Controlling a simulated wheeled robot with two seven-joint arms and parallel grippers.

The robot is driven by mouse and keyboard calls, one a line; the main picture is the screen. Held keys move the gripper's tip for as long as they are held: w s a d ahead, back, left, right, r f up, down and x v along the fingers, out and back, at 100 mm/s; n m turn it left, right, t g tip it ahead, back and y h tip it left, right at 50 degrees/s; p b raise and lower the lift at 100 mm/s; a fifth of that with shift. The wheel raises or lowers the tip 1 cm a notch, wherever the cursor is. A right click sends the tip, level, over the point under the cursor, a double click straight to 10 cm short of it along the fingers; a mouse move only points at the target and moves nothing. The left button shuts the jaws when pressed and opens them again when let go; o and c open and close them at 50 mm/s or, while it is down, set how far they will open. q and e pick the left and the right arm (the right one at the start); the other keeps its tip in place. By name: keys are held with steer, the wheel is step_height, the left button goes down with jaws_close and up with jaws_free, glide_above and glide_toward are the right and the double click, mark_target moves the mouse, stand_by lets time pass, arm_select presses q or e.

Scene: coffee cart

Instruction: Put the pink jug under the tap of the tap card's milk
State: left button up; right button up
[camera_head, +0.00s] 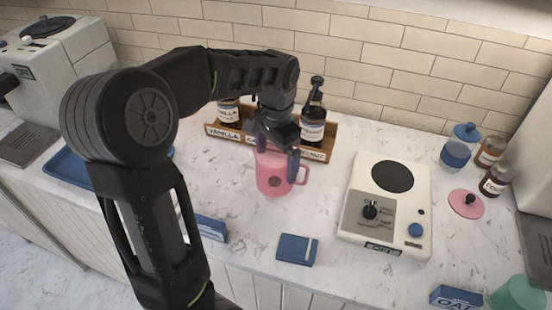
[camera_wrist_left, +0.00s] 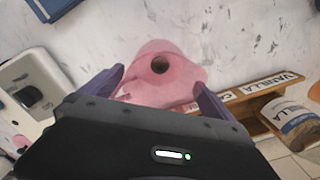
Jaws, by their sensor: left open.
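The pink jug (camera_head: 270,184) stands upright on the counter in front of the wooden syrup rack, its handle to the right. It also shows in the left wrist view (camera_wrist_left: 150,88), between and beyond the fingers. My left gripper (camera_head: 278,154) is open at the top of the jug, with a purple-tipped finger on either side in the left wrist view (camera_wrist_left: 160,82). I cannot tell whether the fingers touch it. A blue card marked OAT (camera_head: 456,297) stands at the lower right. A small blue card (camera_head: 211,228) stands near the front edge, its face hidden. No tap is clearly visible.
The rack (camera_head: 318,152) with labelled bottles stands against the tiled wall. A blue pad (camera_head: 297,249) lies in front. A blue tray (camera_head: 68,168) and a coffee machine (camera_head: 60,56) are left. Jars and a green vessel (camera_head: 520,294) are right.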

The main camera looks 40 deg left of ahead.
arm_select(q)
step_height(320, 180, up, 12)
steer(key=p, duration=0.2)
steer(key=shift+d, duration=0.15)
steer(key=shift+f, duration=0.15)
steer(key=shift+c, duration=0.4)
